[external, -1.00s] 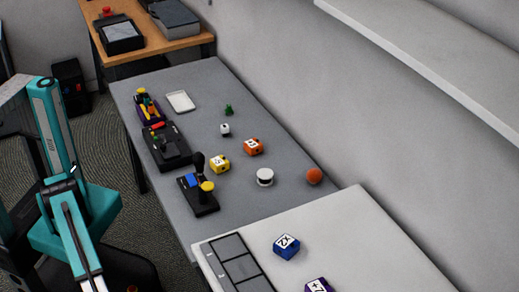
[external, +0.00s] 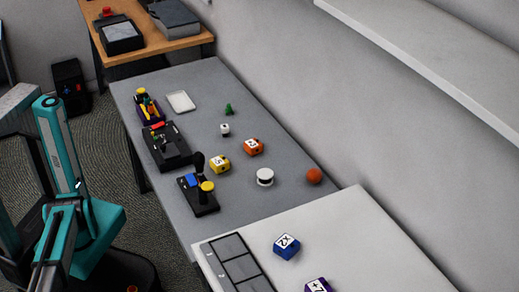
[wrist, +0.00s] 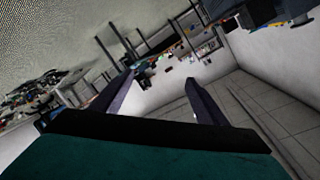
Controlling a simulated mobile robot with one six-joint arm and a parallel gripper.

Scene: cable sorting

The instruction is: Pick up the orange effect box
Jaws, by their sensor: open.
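The orange effect box (external: 253,147) is a small cube with a white label, resting on the grey table (external: 240,94) in the external view. A yellow labelled box (external: 219,164) sits close to its left. My arm stands off the left side of the table, well away from the orange box. In the wrist view my gripper (wrist: 164,98) shows two dark fingers spread apart with nothing between them. The gripper's end is not clearly visible in the external view. I cannot make out the orange box in the wrist view.
A white round piece (external: 265,177) and an orange ball (external: 314,176) lie right of the box. Black control units (external: 167,147) line the table's left edge. A white table (external: 350,235) holds a blue box (external: 286,246) and a purple box (external: 318,286). The wall bounds the right.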

